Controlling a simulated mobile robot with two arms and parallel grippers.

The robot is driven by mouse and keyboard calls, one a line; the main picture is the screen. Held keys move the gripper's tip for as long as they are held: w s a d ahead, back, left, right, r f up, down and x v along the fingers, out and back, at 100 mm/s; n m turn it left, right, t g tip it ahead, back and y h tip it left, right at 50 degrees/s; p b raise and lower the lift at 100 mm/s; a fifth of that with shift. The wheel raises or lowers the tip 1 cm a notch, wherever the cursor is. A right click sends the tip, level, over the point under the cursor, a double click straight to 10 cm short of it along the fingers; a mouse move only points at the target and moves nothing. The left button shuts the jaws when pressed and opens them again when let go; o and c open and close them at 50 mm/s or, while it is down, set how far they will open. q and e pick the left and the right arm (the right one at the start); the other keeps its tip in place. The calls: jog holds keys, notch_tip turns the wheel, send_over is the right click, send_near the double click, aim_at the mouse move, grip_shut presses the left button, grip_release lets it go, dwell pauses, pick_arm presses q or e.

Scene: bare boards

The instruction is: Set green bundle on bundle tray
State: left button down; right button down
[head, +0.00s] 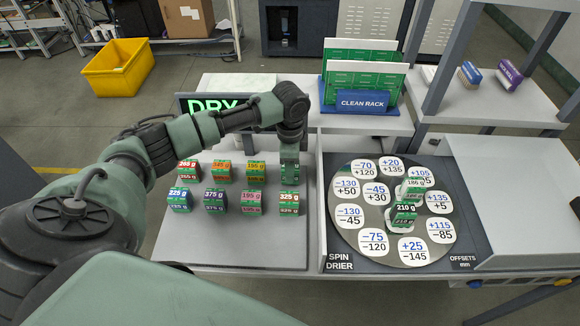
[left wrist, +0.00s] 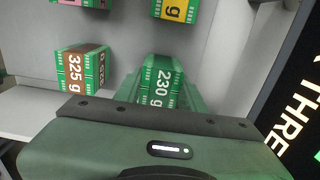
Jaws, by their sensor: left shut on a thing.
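My left gripper (head: 289,158) is over the back right part of the grey bundle tray (head: 235,243), pointing down. It is shut on a green bundle (left wrist: 160,82) marked 230 g, seen close up in the left wrist view. In the head view the gripper mostly hides this bundle; I cannot tell whether it touches the tray. Several labelled bundles stand in two rows on the tray, among them the brown-topped 325 g bundle (head: 289,203), just in front of the held one. My right gripper is not in view.
A spin drier disc (head: 345,215) with offset labels holds two bundles, one marked 210 g (head: 404,214). A clean rack (head: 362,103) with green boards stands behind. A DRY sign (head: 212,104) is behind the tray. The tray's front strip is clear.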

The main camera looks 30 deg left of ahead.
pick_arm(q)
jog(key=shift+f, duration=0.25)
jog(key=shift+f, duration=0.1)
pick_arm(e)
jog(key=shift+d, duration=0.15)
pick_arm(q)
jog(key=c, duration=0.9)
grip_release()
jog(key=shift+o, duration=0.3)
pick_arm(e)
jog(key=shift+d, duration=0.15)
pick_arm(q)
notch_tip(320, 180, up, 11)
jog(key=shift+b, duration=0.95)
jog(key=shift+r, duration=0.65)
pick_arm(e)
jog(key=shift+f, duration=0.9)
